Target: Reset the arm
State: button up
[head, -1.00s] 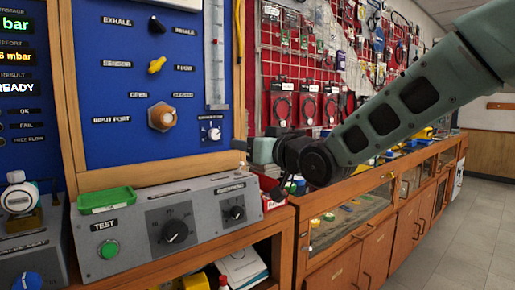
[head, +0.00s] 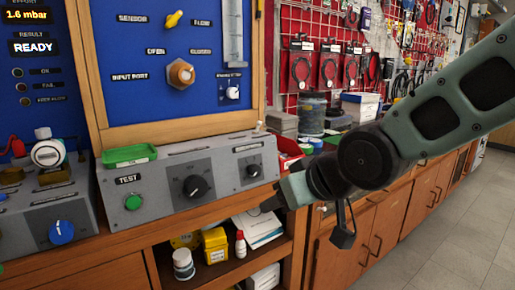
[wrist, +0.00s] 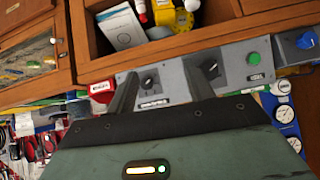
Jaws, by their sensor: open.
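My gripper (head: 272,203) is at the end of my green-grey arm, right of the grey test console (head: 160,198) and in front of the cabinet edge in the head view. In the wrist view my gripper (wrist: 160,82) has its two dark fingers spread with nothing between them. The console shows between and beyond the fingers there, with its black knobs and green button (wrist: 253,57). I cannot tell from the pictures how far the fingertips are from the console.
A green tray (head: 129,155) lies on the console. The shelf below holds a yellow container (head: 215,245) and a white jar (head: 183,264). Tins and boxes stand on the cabinet behind my arm. Open floor (head: 445,235) lies at right.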

jog(key=s+d+f+n+g+h, duration=0.1)
jog(key=s+d+f+g+h, duration=0.3)
jog(key=s, duration=0.7)
jog(key=s+d+f+g+h, duration=0.1)
jog(key=s+d+f+g, duration=0.35)
jog(key=s, duration=0.65)
notch_tip(320, 180, up, 14)
jog(key=p, duration=1.5)
jog(key=shift+w+r+t, duration=0.15)
jog(key=shift+r+t, duration=0.05)
jog(key=shift+t, duration=0.15)
